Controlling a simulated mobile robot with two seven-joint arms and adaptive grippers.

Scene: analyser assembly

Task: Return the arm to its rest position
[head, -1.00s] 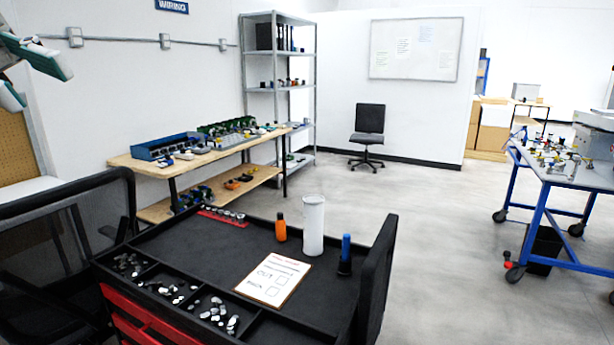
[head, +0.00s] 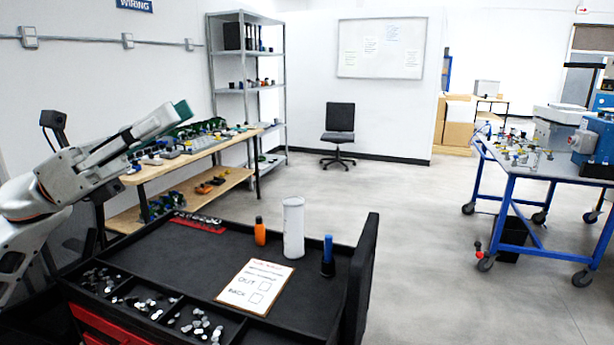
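My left gripper (head: 158,128) comes in from the left, over the near end of the wooden bench in the picture. It is grey with green finger pads, and its fingers look spread with nothing between them. The grey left arm (head: 70,185) runs from the lower left edge up to it. The arm hangs beside the left side of the black-topped cart, apart from the things on top. My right gripper and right arm are not in view.
The black cart (head: 215,250) in front holds an orange bottle (head: 260,232), a white cylinder (head: 293,230), a blue-topped tool (head: 328,258), a paper card (head: 255,285) and bins of small parts. The wooden bench (head: 150,176) stands behind the arm. A blue-framed table (head: 545,182) stands right. Floor between is clear.

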